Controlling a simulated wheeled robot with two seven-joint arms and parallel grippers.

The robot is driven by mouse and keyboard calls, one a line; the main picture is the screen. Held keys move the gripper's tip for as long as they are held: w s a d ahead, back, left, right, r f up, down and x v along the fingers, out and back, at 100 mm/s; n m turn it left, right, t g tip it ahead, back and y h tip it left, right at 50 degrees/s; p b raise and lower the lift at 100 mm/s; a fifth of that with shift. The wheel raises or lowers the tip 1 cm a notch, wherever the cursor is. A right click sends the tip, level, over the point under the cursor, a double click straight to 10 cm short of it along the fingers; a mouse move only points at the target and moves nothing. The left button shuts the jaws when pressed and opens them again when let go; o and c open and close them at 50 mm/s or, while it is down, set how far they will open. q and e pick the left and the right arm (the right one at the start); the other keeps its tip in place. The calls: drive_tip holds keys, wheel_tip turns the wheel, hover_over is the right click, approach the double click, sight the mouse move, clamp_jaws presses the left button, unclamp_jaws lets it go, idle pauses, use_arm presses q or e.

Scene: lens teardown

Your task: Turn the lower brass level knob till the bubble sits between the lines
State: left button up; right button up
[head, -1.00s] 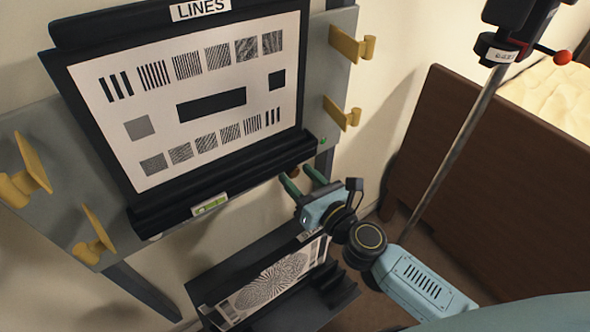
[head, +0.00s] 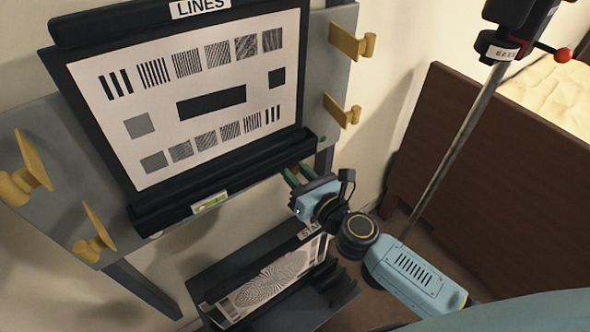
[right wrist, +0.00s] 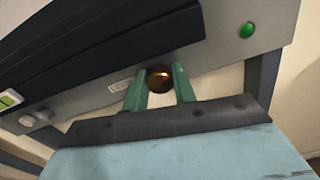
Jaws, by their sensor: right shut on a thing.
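The brass level knob (right wrist: 160,78) sits on the underside of the grey chart frame, between the green fingertips of my right gripper (right wrist: 160,82) in the right wrist view. My right gripper is shut on it. In the head view the right gripper (head: 297,176) reaches up to the lower right of the chart board (head: 185,100), and the knob is mostly hidden there. The green level vial (head: 211,203) sits on the black ledge under the chart. It also shows at the left edge of the right wrist view (right wrist: 10,99). The bubble's place between the lines is too small to tell.
Yellow clamps (head: 345,42) stick out from the grey plate on both sides. A second chart (head: 270,283) in a black holder lies below the gripper. A metal pole (head: 450,155) and a brown wooden panel (head: 500,170) stand to the right. A green button (right wrist: 246,30) is near the knob.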

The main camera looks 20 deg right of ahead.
drive_tip(key=shift+n, duration=0.4)
drive_tip(key=shift+n+p, duration=0.4)
drive_tip(key=shift+n, duration=0.2)
drive_tip(key=n, duration=0.2)
drive_tip(key=shift+n+p, duration=0.3)
drive_tip(key=shift+p, duration=0.05)
use_arm(q)
drive_tip(key=s+a+f+p, duration=0.1)
drive_tip(key=s+f, duration=0.2)
drive_tip(key=s, duration=0.3)
drive_tip(key=shift+f, duration=0.35)
use_arm(e)
drive_tip(key=n, duration=0.6)
use_arm(q)
drive_tip(key=shift+s, duration=0.1)
drive_tip(key=shift+s+f+g, duration=0.1)
drive_tip(key=shift+s+g, duration=0.1)
drive_tip(key=shift+g, duration=0.1)
